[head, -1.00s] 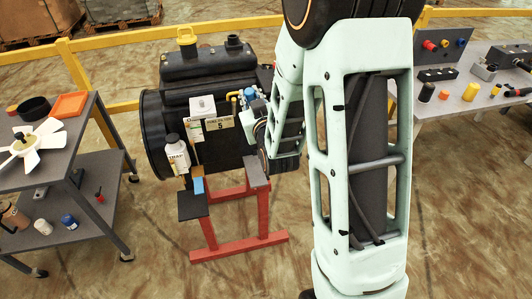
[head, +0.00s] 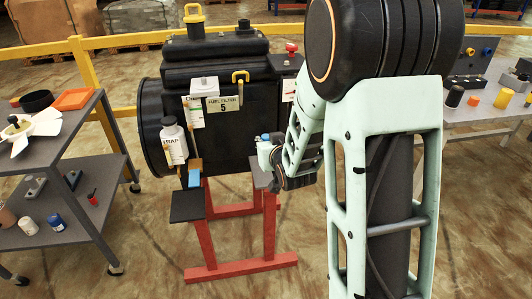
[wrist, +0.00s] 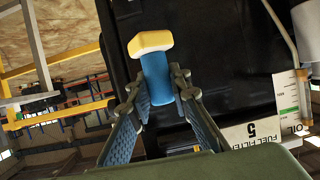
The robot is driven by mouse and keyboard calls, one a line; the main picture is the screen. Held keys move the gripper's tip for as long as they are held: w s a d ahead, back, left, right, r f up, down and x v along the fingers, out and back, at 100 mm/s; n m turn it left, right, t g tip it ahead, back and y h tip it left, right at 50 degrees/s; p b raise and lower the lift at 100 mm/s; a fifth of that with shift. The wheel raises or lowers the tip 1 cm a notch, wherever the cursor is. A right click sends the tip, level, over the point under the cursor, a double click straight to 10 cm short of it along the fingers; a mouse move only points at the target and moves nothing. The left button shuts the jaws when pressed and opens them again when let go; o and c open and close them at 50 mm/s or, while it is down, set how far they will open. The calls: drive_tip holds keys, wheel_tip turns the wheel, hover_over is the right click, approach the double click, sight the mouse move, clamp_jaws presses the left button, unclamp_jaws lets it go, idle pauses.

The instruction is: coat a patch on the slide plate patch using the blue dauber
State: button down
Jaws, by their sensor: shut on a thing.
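My gripper (wrist: 157,92) is shut on the blue dauber (wrist: 156,78), which has a blue handle and a cream-yellow head pointing away from the fingers. Another dark plate (head: 187,207) sits on the stand at the left. I cannot tell which surface is the slide plate patch.
The black machine (head: 232,150) stands on a red stand (head: 240,268). A grey cart (head: 75,178) is left, a workbench (head: 480,112) right. Floor in front is clear.

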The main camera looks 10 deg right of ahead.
drive_tip(key=shift+f+b, duration=1.35)
drive_tip(key=shift+f, duration=1.25)
drive_tip(key=shift+r, duration=0.15)
